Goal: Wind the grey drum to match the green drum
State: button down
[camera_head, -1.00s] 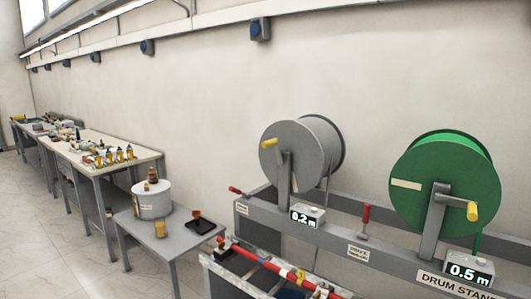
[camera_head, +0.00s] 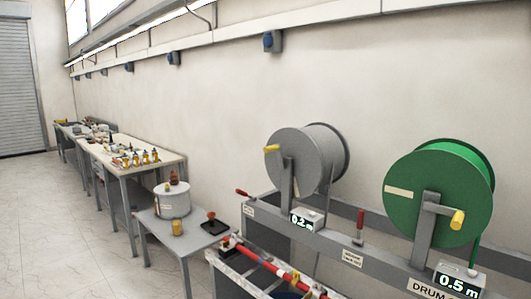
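The grey drum (camera_head: 301,168) stands on the drum stand, right of the middle. Its crank has a yellow handle (camera_head: 271,149) at the upper left of the drum face. The counter box (camera_head: 306,219) below it reads 0.2 m. The green drum (camera_head: 431,205) is to its right, with a yellow crank handle (camera_head: 457,220) at the lower right of its face. Its counter box (camera_head: 460,282) reads 0.5 m. My gripper is not in the picture.
The drum stand (camera_head: 262,217) has red-handled levers (camera_head: 360,222). A ladder-like rack with a red rod (camera_head: 254,258) is in front of it. A small grey table (camera_head: 193,236) with a white pot (camera_head: 173,201) and a long workbench (camera_head: 150,160) stand left. Floor (camera_head: 60,225) at the left is clear.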

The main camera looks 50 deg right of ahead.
aim_at(314, 148)
jog(key=z, duration=0.25)
jog(key=i, duration=1)
jog(key=u, duration=0.1)
